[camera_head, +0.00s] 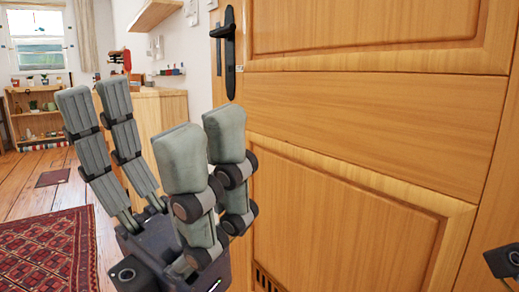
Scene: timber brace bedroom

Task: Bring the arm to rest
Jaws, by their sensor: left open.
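My left gripper (148,118) is raised in front of me, left of the middle of the head view. Its grey-green padded fingers point up and stand wide apart. It is open, with nothing between the fingers. It overlaps the left edge of the wooden door in the picture; I cannot tell how close it is to the door. Only a small dark part of mine shows at the lower right edge; the right gripper's fingers are out of the picture.
A large wooden door (375,115) with a black handle (230,52) fills the right side. A wooden cabinet (160,112) stands behind my left gripper. A red patterned rug (45,252) lies at lower left. A low shelf (35,115) stands under the far window. Open floor lies between.

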